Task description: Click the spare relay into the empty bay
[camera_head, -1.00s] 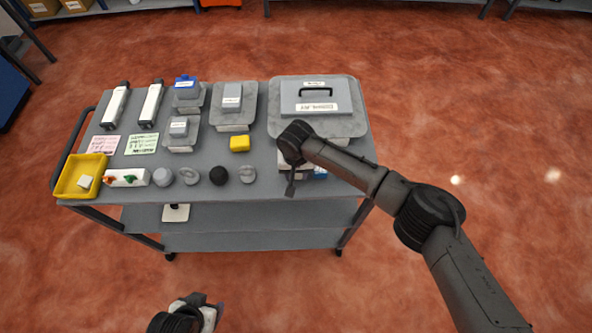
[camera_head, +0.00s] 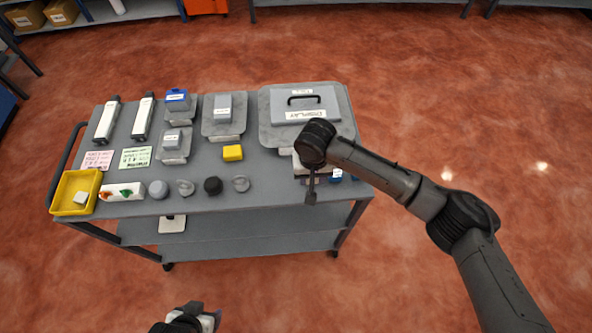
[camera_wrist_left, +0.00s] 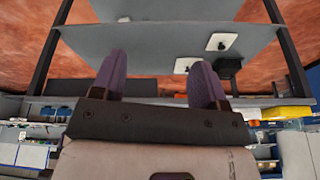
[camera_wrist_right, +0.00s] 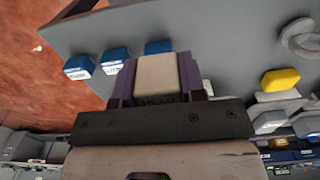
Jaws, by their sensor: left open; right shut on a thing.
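My right gripper (camera_wrist_right: 157,82) is shut on a pale block (camera_wrist_right: 157,78) with dark marks on its near end; I cannot tell for sure that it is the spare relay. Three blue blocks with white labels stand just past it in the right wrist view: a left one (camera_wrist_right: 80,67), a middle one (camera_wrist_right: 115,60) and one partly behind the fingers (camera_wrist_right: 158,47). In the head view a blue block (camera_head: 336,174) shows beside my right wrist, at the cart's front right. The empty bay is not clearly visible. My left gripper (camera_wrist_left: 160,85) is open and empty, low in front of the cart.
The grey cart (camera_head: 255,200) carries a lidded box (camera_head: 340,130), a yellow block (camera_head: 232,153), several round knobs and a yellow tray (camera_head: 60,192) holding a white block (camera_head: 80,197). A row of grey housings stands at the back. The floor right of the cart is clear.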

